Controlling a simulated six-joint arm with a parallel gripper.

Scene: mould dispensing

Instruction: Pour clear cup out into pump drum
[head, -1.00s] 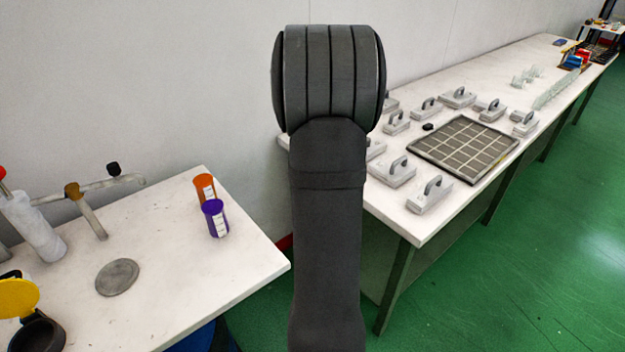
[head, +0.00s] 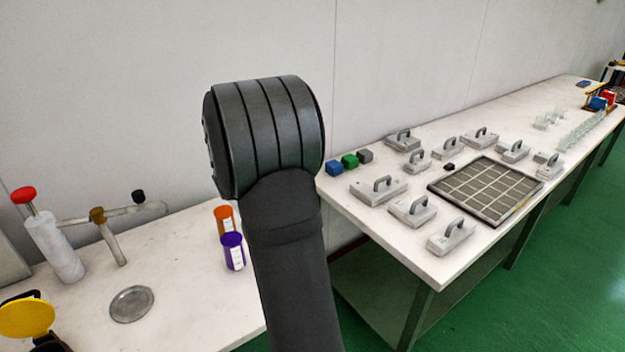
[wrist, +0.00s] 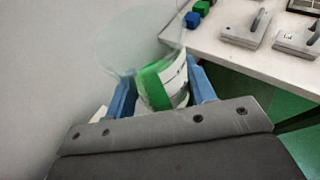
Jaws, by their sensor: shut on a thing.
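The clear cup (wrist: 135,48) is in the wrist view, see-through and blurred, with a green and white label low on its side. My gripper (wrist: 160,80) has blue fingers on both sides of the cup and is shut on it. I cannot tell whether the cup holds anything. In the head view my arm hides the gripper and cup. A pump-like assembly (head: 54,245) with a red knob, white cylinder and side pipe stands on the left table. I cannot identify the pump drum for certain.
An orange cup (head: 224,217) and a purple cup (head: 233,251) stand on the left table, near a grey disc (head: 131,304). The right table holds blue, green and grey cubes (head: 349,162), several handled grey blocks (head: 411,209) and a gridded tray (head: 437,187). A wall stands behind.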

